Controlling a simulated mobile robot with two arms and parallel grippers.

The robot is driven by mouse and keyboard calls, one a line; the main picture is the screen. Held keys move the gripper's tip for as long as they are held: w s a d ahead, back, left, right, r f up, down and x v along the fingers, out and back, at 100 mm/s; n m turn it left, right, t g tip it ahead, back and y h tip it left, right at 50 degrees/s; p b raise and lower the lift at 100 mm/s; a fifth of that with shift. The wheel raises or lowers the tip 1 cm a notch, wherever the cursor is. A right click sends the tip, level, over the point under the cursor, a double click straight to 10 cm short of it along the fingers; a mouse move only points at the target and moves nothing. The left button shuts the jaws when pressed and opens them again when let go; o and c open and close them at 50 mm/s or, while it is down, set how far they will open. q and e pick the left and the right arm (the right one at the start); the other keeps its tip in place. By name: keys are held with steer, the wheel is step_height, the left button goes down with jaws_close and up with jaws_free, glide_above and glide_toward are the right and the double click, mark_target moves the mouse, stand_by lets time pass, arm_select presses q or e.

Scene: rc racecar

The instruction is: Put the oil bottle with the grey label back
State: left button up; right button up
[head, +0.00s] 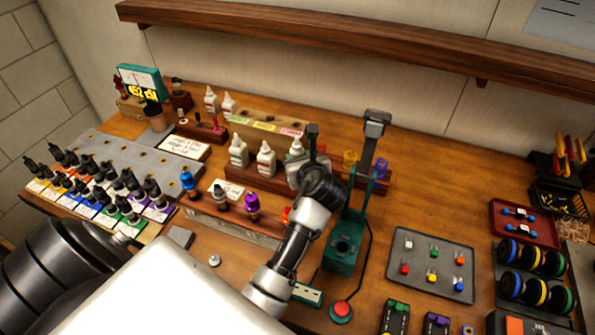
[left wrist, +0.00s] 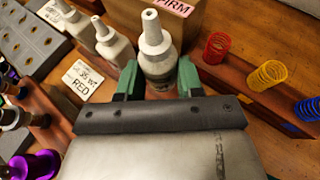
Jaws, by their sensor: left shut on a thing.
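My left gripper (head: 303,160) is shut on a white oil bottle (left wrist: 158,50) with a pointed cap. In the left wrist view the green fingers stand on either side of the bottle, which looks upright. A grey patch that may be its label shows low on its body. The bottle also shows in the head view (head: 295,148), partly behind the gripper, at the brown bottle rack (head: 230,173). Its base is hidden, so I cannot tell whether it sits in the rack. Two similar bottles (head: 238,150) (head: 266,158) stand in the rack to its left. My right gripper is not in view.
A light wooden block (head: 270,124) with SOFT, MED and FIRM labels lies behind the rack, with two more white bottles (head: 210,98) (head: 228,105) at its left. Coloured springs (left wrist: 268,74) stand to the right. A green stand (head: 343,248) rises close beside my arm.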

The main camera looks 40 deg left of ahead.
arm_select(q)
step_height(320, 180, down, 3)
steer(key=shift+f, duration=0.1)
steer(key=shift+w+a+f, duration=0.1)
steer(key=shift+f, duration=0.8)
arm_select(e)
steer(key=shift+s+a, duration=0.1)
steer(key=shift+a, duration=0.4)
arm_select(q)
steer(key=o, duration=0.6)
steer(key=shift+f, duration=0.1)
steer(key=shift+c, duration=0.2)
steer(key=o, duration=0.4)
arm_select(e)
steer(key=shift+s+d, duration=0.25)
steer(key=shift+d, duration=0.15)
